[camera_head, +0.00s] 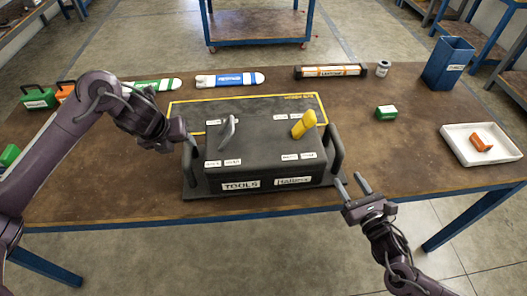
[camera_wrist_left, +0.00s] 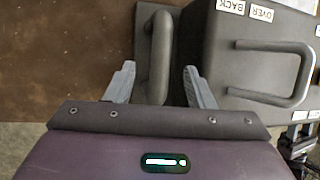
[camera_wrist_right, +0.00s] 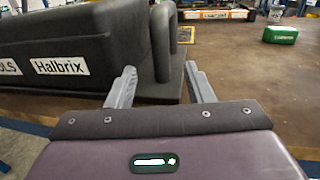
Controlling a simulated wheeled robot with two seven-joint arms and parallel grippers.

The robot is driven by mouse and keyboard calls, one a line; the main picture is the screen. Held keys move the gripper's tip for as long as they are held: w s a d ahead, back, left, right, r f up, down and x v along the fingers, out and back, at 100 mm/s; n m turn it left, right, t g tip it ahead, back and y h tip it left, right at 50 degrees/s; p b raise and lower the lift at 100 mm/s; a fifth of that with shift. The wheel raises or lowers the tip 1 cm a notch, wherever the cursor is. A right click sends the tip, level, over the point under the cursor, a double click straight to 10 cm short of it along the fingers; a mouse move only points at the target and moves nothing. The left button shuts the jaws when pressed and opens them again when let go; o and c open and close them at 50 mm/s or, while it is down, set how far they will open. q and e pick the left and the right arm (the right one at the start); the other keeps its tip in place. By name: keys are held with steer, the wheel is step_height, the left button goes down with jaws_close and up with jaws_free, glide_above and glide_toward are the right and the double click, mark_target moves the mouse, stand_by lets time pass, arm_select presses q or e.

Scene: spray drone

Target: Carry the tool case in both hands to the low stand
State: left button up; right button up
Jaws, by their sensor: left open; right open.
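The dark grey tool case (camera_head: 225,178), labelled TOOLS and Halbrix, lies near the front edge of the workbench, with an upright handle at each end. My left gripper (camera_head: 182,143) is open at the left handle (camera_head: 188,165); in the left wrist view this handle (camera_wrist_left: 160,50) stands between the spread fingers. My right gripper (camera_head: 351,178) is open, in front of and below the right handle (camera_head: 336,150). In the right wrist view the right handle (camera_wrist_right: 163,40) is ahead of the fingers, apart from them. A low blue-framed wheeled stand (camera_head: 258,25) is beyond the bench; whether it is the task's stand is unclear.
A grey and a yellow grip stick up from the case top. Yellow tape (camera_head: 320,100) marks the bench behind it. Bottles, a black tube (camera_head: 330,71), a green box (camera_head: 386,112), a white tray (camera_head: 455,140) and a blue bin (camera_head: 447,65) stand around.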

mark_target(186, 145)
arm_select(q)
steer(key=shift+x, duration=4)
arm_select(e)
steer(key=shift+x, duration=3.95)
steer(key=shift+f, duration=0.1)
arm_select(q)
jaws_close()
arm_select(e)
jaws_close()
arm_select(q)
steer(key=shift+r, duration=0.1)
steer(key=shift+w, duration=0.1)
steer(key=shift+w+r, duration=0.25)
steer(key=shift+r, duration=0.05)
arm_select(e)
steer(key=shift+w+r, duration=0.3)
steer(key=shift+r, duration=0.1)
